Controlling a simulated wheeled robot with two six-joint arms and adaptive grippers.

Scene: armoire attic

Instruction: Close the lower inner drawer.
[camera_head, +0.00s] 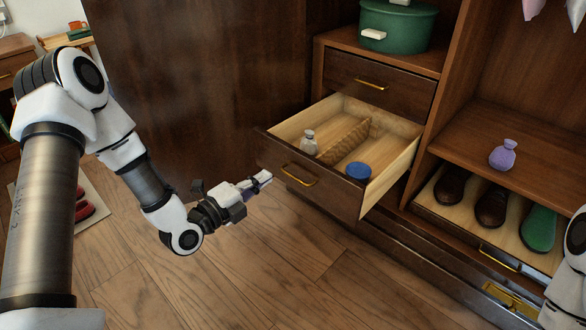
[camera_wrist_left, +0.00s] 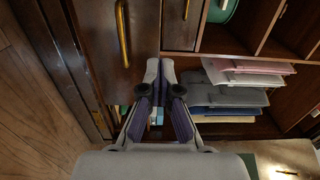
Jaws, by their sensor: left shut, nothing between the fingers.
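The lower inner drawer (camera_head: 270,161) is pulled well out of the armoire, with a brass handle (camera_head: 299,175) on its dark wood front. It holds a small pale bottle (camera_head: 308,142), a tan divider (camera_head: 345,141) and a blue round lid (camera_head: 358,170). My left gripper (camera_head: 266,180) is shut and empty, just left of the drawer front and below its top edge in the head view. I cannot tell whether it touches. In the left wrist view the shut fingers (camera_wrist_left: 160,75) are beside the drawer front (camera_wrist_left: 140,55) and its handle (camera_wrist_left: 122,35). My right gripper is out of view.
A closed upper drawer (camera_head: 380,85) sits above, under a green round box (camera_head: 398,26). At right, a shoe tray (camera_head: 467,219) holds shoes, with a purple pouch (camera_head: 503,155) on the shelf above. A tall dark door panel (camera_head: 200,80) stands behind my left arm. The floor (camera_head: 240,270) ahead is clear.

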